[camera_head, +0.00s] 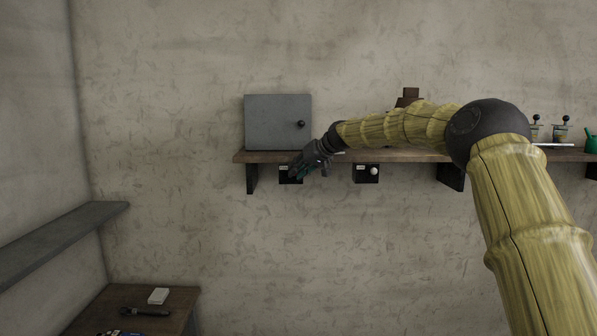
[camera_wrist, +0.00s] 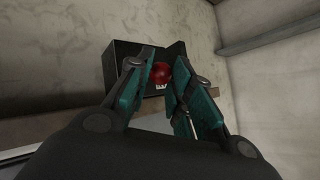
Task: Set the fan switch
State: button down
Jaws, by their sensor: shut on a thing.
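Two small black switch boxes hang under the wall shelf in the head view. My gripper (camera_head: 303,170) is at the left box (camera_head: 285,180) and covers much of it. In the wrist view the teal pads of my gripper (camera_wrist: 165,64) are on both sides of a red knob (camera_wrist: 160,72) on the black box (camera_wrist: 123,52), shut on it. A small white mark shows by the knob. The right box (camera_head: 360,180) has a white knob (camera_head: 374,171) and a small light label. The labels are too small to read, so I cannot tell which is the fan switch.
A grey cabinet (camera_head: 270,122) with a dark knob stands on the shelf (camera_head: 240,157), above the left box. Dark brackets hold the shelf. Levers (camera_head: 536,128) and a green cup (camera_head: 591,144) are at the right. A low table (camera_head: 185,298) is at lower left. The wall below is clear.

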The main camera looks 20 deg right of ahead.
jog(key=shift+w+d+r+g, duration=0.1)
jog(key=shift+w+r+g, duration=0.05)
jog(key=shift+r+g, duration=0.3)
dwell(0.3)
jog(key=c, duration=1.5)
grip_release()
jog(key=shift+o, duration=1.2)
jog(key=shift+f, duration=0.25)
jog(key=v, duration=1.2)
jog(key=shift+f, duration=0.2)
